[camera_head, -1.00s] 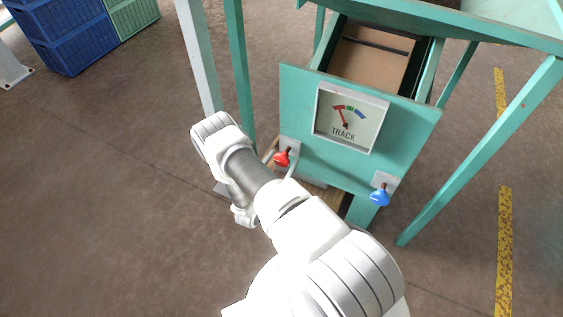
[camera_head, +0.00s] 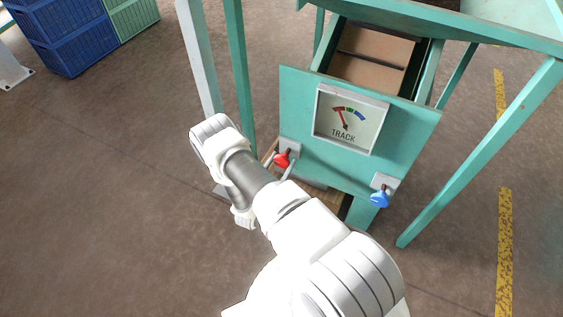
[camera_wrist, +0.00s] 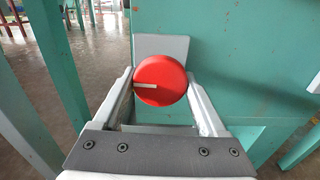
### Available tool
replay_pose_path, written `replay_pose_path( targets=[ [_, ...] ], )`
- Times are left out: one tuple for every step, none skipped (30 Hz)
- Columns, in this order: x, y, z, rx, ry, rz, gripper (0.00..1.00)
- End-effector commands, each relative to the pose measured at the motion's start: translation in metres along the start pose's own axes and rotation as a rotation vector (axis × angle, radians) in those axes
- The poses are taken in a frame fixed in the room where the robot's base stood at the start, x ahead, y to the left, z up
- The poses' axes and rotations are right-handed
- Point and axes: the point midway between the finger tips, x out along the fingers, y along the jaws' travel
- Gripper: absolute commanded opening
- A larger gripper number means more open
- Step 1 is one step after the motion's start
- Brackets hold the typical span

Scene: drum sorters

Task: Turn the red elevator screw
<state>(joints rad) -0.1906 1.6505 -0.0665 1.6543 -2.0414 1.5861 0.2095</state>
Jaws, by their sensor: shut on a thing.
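The red elevator screw (camera_wrist: 160,82) is a round red knob with a pale line pointing left, in the middle of the wrist view. It stands out from a grey plate (camera_wrist: 162,47) on the teal panel. In the head view the red screw (camera_head: 282,159) is at the panel's lower left, partly hidden by my gripper. My gripper (camera_wrist: 160,84) is shut on the red screw, one finger on each side of it. My gripper (camera_head: 281,165) shows only in part in the head view, behind my arm.
A dial marked TRACK (camera_head: 347,119) sits on the teal panel (camera_head: 300,95), its needle toward the red zone at left. A blue knob (camera_head: 380,198) is at the panel's lower right. Teal legs (camera_head: 480,155) stand around the machine. Blue crates (camera_head: 75,40) stand far left.

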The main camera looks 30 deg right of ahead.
Motion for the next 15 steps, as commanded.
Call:
replay_pose_path(
  targets=[
    [-0.0010, 0.0008, -0.0002, 0.016, 0.000, 0.002, 0.19],
    [-0.0010, 0.0009, -0.0002, 0.029, 0.000, 0.002, 0.19],
    [-0.0010, 0.0009, -0.0001, 0.049, 0.000, 0.002, 0.19],
    [-0.0009, 0.0008, -0.0001, 0.065, 0.000, 0.002, 0.19],
    [-0.0009, 0.0009, -0.0001, 0.085, 0.000, 0.002, 0.19],
    [-0.0011, 0.0014, 0.0000, 0.113, 0.000, 0.003, 0.19],
    [-0.0013, 0.0016, 0.0000, 0.135, 0.000, 0.004, 0.19],
    [-0.0013, 0.0015, 0.0000, 0.158, 0.000, 0.003, 0.19],
    [-0.0010, 0.0013, 0.0001, 0.192, 0.000, 0.003, 0.19],
    [-0.0012, 0.0017, 0.0001, 0.218, 0.000, 0.004, 0.19],
    [-0.0015, 0.0020, 0.0001, 0.245, 0.000, 0.004, 0.19],
    [-0.0013, 0.0018, 0.0002, 0.283, 0.001, 0.003, 0.19],
    [-0.0011, 0.0017, 0.0003, 0.312, 0.001, 0.003, 0.19],
    [-0.0012, 0.0021, 0.0005, 0.340, 0.001, 0.004, 0.19],
    [-0.0015, 0.0025, 0.0005, 0.378, 0.001, 0.004, 0.19]
  ],
)
